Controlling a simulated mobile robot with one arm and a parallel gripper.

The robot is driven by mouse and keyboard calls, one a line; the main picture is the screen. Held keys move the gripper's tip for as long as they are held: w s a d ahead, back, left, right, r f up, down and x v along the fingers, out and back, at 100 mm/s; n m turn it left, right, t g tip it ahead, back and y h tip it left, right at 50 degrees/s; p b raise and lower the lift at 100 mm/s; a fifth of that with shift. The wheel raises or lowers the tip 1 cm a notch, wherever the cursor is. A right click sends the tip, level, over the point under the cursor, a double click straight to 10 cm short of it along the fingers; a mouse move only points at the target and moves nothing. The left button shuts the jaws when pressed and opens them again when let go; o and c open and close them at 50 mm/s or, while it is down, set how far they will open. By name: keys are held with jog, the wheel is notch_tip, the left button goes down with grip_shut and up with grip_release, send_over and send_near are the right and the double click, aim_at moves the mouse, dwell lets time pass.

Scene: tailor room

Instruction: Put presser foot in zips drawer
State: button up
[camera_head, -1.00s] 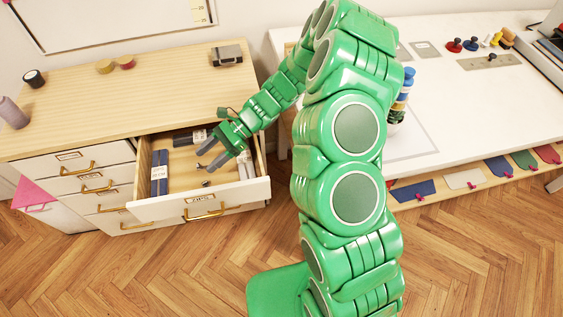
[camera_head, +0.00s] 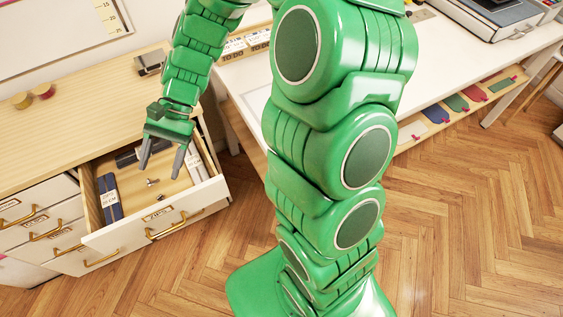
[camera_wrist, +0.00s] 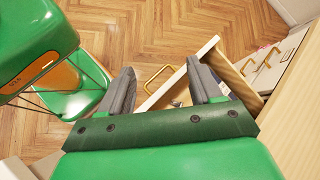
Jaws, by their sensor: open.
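The zips drawer (camera_head: 193,207) stands pulled out at the left of the head view, with a labelled white front and a brass handle. A small metallic piece (camera_head: 152,182), which looks like the presser foot, lies on the drawer floor; a smaller dark bit (camera_head: 161,196) is beside it. My gripper (camera_head: 161,169) is over the drawer, fingers pointing down, open and with nothing seen between them.
Dark-blue zip packs (camera_head: 109,197) lie at the drawer's left and pale packs (camera_head: 197,165) at its right. The wooden dresser top (camera_head: 70,115) holds spools and a dark box (camera_head: 149,63). A white table (camera_head: 440,75) stands to the right. The floor in front is clear.

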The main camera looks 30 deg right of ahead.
jog(key=s+d+r+n+t+h, duration=0.2)
jog(key=s+d+r+n+h, duration=0.1)
jog(key=s+d, duration=0.6)
jog(key=s+d+r+n+t+h, duration=0.2)
jog(key=s+d+r+h, duration=0.3)
jog(key=s+d, duration=0.5)
notch_tip(320, 180, up, 2)
jog(key=shift+d+n, duration=0.3)
jog(key=shift+n, duration=0.1)
